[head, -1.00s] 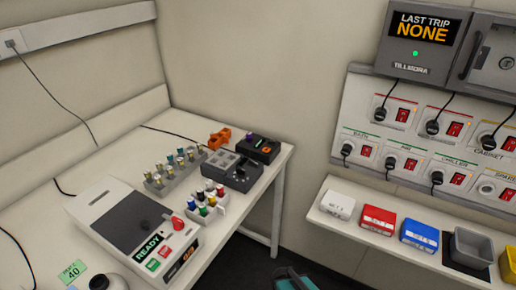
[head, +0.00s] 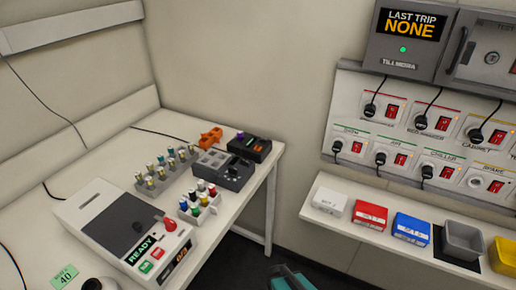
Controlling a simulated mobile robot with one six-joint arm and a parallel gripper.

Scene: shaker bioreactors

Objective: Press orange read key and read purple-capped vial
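A small black device (head: 257,150) stands at the far right end of the left bench. A purple cap (head: 240,135) shows at its back left, seemingly of a vial seated there; the vial's body is hidden or too small to see. An orange mark shows on the device's top, too small to tell as a key. A dark and teal part of my arm (head: 290,277) shows at the bottom edge, well below and apart from the device. I cannot make out gripper fingers or anything held.
A grey block (head: 236,176) stands before the device. An orange clip-like object (head: 211,137) lies behind. Racks of capped vials (head: 165,172) and a larger READY machine (head: 125,228) fill the bench. A wall shelf (head: 330,187) holds coloured boxes and bins at right.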

